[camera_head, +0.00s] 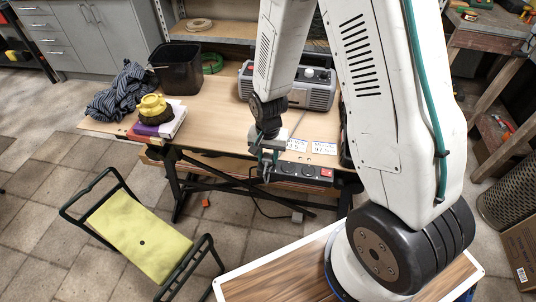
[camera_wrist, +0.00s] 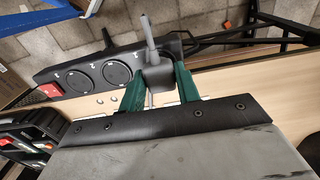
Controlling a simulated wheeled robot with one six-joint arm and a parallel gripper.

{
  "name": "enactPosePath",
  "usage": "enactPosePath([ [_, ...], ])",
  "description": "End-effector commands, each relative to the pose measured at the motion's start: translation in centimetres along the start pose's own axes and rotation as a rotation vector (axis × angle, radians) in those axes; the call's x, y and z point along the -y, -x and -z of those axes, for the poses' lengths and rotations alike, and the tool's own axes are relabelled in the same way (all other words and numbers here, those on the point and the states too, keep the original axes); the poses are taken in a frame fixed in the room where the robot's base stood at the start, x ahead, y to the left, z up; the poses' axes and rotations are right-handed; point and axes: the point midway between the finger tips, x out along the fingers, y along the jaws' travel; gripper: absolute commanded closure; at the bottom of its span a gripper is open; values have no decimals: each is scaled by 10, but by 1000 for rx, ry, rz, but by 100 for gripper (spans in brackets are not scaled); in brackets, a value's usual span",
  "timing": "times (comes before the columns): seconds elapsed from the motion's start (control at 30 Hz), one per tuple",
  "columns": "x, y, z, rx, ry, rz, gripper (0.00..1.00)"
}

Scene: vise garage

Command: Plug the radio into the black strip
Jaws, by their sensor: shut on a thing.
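The black strip (camera_head: 305,172) lies along the table's front edge, with its red switch at the right end. In the wrist view the strip (camera_wrist: 125,50) shows two bare round sockets and the red switch at the left. My gripper (camera_head: 267,157) is at the strip's left end. In the wrist view its green fingers (camera_wrist: 159,78) are shut on a grey plug (camera_wrist: 154,76) with a grey cable. The plug is at the socket farthest from the switch and hides it; I cannot tell if it is seated. The grey radio (camera_head: 315,88) stands at the back of the table.
White price cards (camera_head: 324,147) lie on the table (camera_head: 215,120) behind the strip. A black bin (camera_head: 176,66), striped cloth (camera_head: 120,92) and books with a yellow object (camera_head: 152,107) are at the left. A yellow-green stool (camera_head: 130,235) stands in front. A black case (camera_wrist: 28,135) is beside the strip.

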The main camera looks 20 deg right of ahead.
Motion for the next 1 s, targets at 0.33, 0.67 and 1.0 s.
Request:
enactPosePath([
  [0.33, 0, -7, 0, 1, 0, -1, 88],
  [0.67, 0, -10, 0, 0, 0, 0, 42],
  [1.0, 0, -3, 1, -2, 0, 2, 42],
])
